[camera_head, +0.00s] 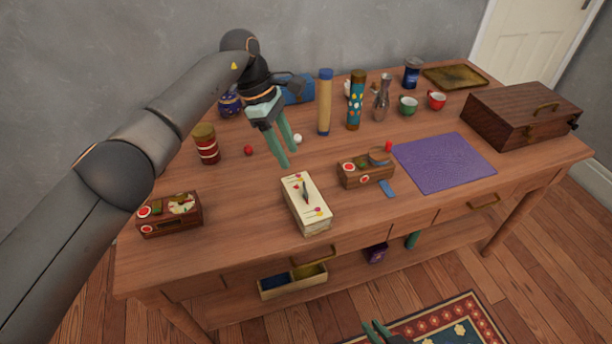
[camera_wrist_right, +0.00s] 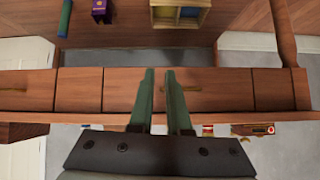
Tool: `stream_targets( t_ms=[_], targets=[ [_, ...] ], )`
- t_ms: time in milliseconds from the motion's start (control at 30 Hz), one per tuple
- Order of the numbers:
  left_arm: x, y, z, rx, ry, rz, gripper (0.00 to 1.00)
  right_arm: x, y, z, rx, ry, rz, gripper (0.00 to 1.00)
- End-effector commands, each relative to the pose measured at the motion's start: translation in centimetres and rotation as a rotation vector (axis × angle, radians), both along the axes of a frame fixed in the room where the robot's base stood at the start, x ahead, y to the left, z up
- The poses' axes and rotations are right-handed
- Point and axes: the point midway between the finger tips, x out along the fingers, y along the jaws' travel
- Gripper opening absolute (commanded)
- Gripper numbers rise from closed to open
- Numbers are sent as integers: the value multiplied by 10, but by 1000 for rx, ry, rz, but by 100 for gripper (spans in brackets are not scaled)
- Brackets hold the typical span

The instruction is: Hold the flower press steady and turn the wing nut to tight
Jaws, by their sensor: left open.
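The flower press (camera_head: 306,207) is a cream block with painted flowers on its top. It lies near the front edge of the table, in the middle. A small dark wing nut (camera_head: 305,190) stands on its top; how tight it is cannot be told. My left gripper (camera_head: 284,164) is open and empty, pointing down, above and behind the press and apart from it. My right gripper (camera_head: 376,328) is low in front of the table at the bottom edge of the head view. In the right wrist view its green fingers (camera_wrist_right: 160,72) stand apart with nothing between them.
Wooden boxes stand left (camera_head: 170,215) and right (camera_head: 366,171) of the press. A purple mat (camera_head: 444,162) and a large wooden case (camera_head: 522,115) are further right. Tall tubes (camera_head: 325,103) stand behind. The table's drawer front (camera_wrist_right: 240,90) is close before my right gripper.

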Motion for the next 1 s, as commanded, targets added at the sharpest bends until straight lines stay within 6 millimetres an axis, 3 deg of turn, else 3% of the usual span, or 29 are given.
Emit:
stream_targets(
  t_ms=[33, 300, 500, 733, 1000],
  targets=[
    [0, 1, 0, 3, 1, -2, 50, 10, 8, 6, 13, -39, 17, 22],
    [0, 0, 0, -1, 0, 0, 50, 77, 61, 71, 118, -415, 116, 53],
    [0, -1, 0, -2, 1, 0, 50, 104, 78, 112, 153, -625, 122, 75],
    [0, -1, 0, -3, 1, 0, 50, 120, 84, 125, 162, -694, 113, 100],
    [0, -1, 0, -3, 0, 1, 50, 163, 103, 126, 163, -693, 113, 100]
  ],
)
